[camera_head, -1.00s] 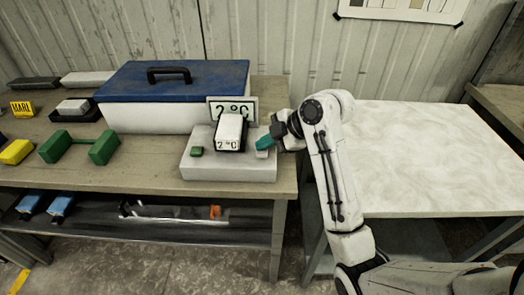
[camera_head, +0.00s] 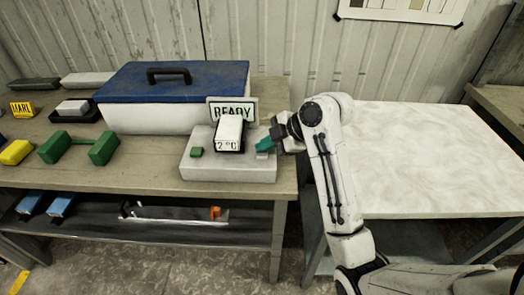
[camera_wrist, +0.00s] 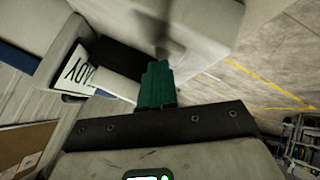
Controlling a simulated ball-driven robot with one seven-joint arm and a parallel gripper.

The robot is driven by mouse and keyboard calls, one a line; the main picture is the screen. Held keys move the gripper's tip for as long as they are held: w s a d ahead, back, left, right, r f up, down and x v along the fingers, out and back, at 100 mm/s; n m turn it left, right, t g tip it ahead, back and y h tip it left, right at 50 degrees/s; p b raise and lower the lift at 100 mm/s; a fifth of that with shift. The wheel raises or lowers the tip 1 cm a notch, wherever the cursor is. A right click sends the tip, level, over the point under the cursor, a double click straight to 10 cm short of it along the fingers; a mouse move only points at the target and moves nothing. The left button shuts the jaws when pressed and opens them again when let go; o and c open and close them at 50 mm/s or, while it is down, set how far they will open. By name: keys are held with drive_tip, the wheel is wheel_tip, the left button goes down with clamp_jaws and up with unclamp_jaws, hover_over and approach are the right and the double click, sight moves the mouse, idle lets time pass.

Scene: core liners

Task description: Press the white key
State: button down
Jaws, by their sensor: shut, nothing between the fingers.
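The white key (camera_head: 262,155) is a small pale block at the right end of the top of a light grey box (camera_head: 215,172). My gripper (camera_head: 265,145) has teal fingers, which are shut and empty. They point down right over the white key and hide part of it; I cannot tell whether they touch it. A sign (camera_head: 233,110) behind the box reads "READY". In the wrist view the shut fingers (camera_wrist: 155,85) show at the middle, with the sign (camera_wrist: 82,70) partly visible at the left; the key is not clearly seen there.
A green key (camera_head: 196,152) sits at the left of the grey box. A white block marked "2 °C" (camera_head: 229,132) stands in the box's middle. A blue-lidded case (camera_head: 175,85) is behind. Green and yellow items lie at left. The pale table (camera_head: 430,155) at right is clear.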

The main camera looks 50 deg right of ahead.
sight(265, 154)
drive_tip(key=shift+r+p, duration=0.7)
drive_tip(key=shift+r, duration=0.2)
wheel_tip(265, 154, up, 5)
drive_tip(key=p, duration=0.4)
idle(0.7)
drive_tip(key=s+a+f+m+g, duration=0.3)
drive_tip(key=s+a+f+m, duration=0.35)
drive_tip(key=a+f, duration=0.6)
drive_tip(key=s+a+f+m+g+h, duration=0.1)
drive_tip(key=s+f+m+g, duration=0.1)
drive_tip(key=s, duration=0.7)
drive_tip(key=s+a+f+m+g+h, duration=0.1)
drive_tip(key=s+f+m, duration=0.4)
drive_tip(key=s, duration=0.5)
drive_tip(key=shift+a+f+g+h, duration=0.35)
drive_tip(key=shift+f+g+h, duration=0.15)
drive_tip(key=shift+g+h, duration=0.25)
